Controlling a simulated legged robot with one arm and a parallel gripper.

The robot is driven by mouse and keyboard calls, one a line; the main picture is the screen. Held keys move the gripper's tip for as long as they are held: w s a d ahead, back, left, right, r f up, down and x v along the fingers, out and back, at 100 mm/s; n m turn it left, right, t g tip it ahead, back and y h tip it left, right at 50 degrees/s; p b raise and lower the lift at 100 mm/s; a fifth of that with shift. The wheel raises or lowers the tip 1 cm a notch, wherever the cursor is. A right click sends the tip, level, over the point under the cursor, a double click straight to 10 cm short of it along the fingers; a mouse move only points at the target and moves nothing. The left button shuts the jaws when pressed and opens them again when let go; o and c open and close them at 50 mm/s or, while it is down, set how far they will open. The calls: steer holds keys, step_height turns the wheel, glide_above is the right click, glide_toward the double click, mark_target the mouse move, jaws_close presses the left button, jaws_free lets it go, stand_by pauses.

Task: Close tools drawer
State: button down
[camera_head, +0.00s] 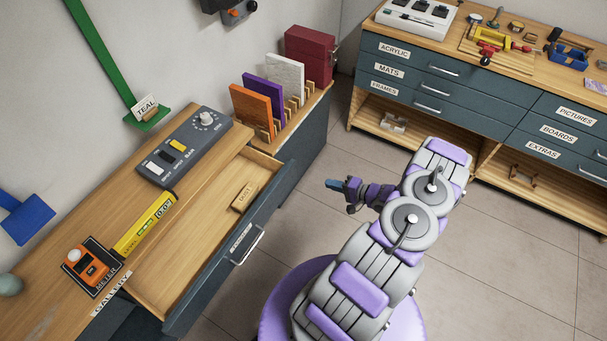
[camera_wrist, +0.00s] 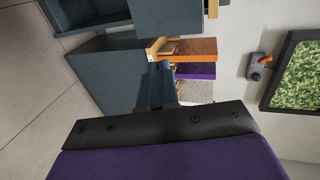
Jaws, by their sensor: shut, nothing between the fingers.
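An open drawer (camera_head: 205,238) is pulled out of the wooden bench on the left. It has a dark blue-grey front with a metal handle (camera_head: 247,246) and a small label that I cannot read clearly. A small wooden block with a label (camera_head: 243,197) lies inside, near the right end. My gripper (camera_head: 333,184) is shut and empty, in the air to the right of the drawer front and apart from it. In the wrist view, my gripper's blue fingertips (camera_wrist: 156,82) are together, with dark blue-grey cabinet surfaces (camera_wrist: 100,75) beyond them.
The bench top (camera_head: 60,235) holds a control box (camera_head: 185,146), a yellow level (camera_head: 145,224) and an orange meter (camera_head: 88,267). Coloured panels (camera_head: 252,108) stand in a rack behind. A second drawer cabinet (camera_head: 455,90) is at the back right. Tiled floor (camera_head: 490,240) is clear on the right.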

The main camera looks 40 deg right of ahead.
mark_target(258, 152)
steer(key=r+b+x, duration=0.1)
steer(key=b+x, duration=0.1)
steer(key=x, duration=1)
steer(key=shift+w, duration=0.5)
steer(key=shift+f, duration=0.15)
steer(key=w+a, duration=0.1)
steer(key=w, duration=0.5)
steer(key=w+a, duration=0.2)
steer(key=w, duration=0.5)
steer(key=w+a, duration=0.2)
steer(key=w, duration=0.4)
steer(key=shift+w+a, duration=0.15)
steer(key=shift+w, duration=0.3)
steer(key=shift+r, duration=0.25)
steer(key=shift+a, duration=0.15)
